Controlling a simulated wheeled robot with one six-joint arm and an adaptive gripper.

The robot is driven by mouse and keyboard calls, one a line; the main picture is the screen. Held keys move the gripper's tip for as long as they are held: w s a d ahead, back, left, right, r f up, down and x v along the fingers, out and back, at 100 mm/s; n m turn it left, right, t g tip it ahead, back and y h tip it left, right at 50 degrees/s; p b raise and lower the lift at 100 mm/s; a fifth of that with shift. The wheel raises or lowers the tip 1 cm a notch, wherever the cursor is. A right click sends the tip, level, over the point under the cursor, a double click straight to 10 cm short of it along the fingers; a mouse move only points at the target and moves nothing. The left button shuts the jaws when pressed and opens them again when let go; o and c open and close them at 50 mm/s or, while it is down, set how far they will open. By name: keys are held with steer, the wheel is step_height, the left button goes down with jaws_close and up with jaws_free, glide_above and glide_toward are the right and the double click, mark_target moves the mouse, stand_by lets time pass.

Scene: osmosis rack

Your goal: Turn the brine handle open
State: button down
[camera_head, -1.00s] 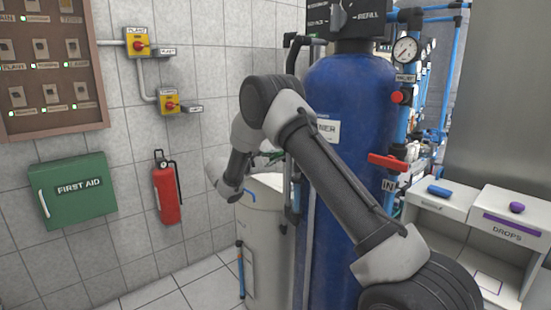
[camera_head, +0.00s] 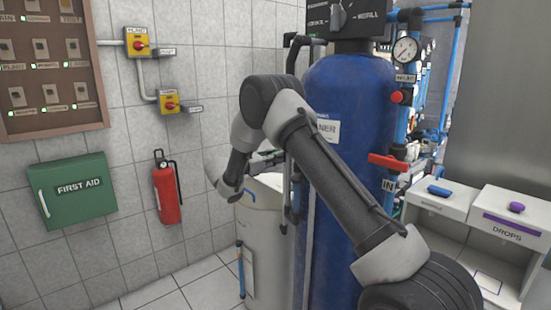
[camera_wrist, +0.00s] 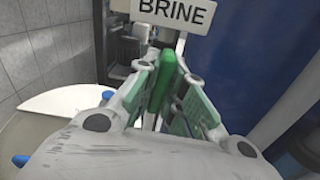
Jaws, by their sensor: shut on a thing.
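In the wrist view the green brine handle (camera_wrist: 164,82) stands between the two fingers of my gripper (camera_wrist: 165,92). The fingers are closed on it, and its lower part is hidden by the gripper. The white BRINE label (camera_wrist: 180,10) is just beyond it. In the head view my arm reaches across the blue softener tank (camera_head: 345,95) to the left. My gripper's fingertips and the handle are hidden there behind the arm and tank.
The pale brine tank (camera_head: 265,250) stands below my wrist, left of the blue tank. A red handle (camera_head: 388,162) marked IN is on the blue pipe at right. A fire extinguisher (camera_head: 167,190) and first aid box (camera_head: 75,199) hang on the tiled wall.

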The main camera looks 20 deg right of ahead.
steer(key=shift+f+n, duration=0.1)
steer(key=shift+n, duration=0.5)
steer(key=c, duration=1.5)
jaws_free()
steer(key=v, duration=1.2)
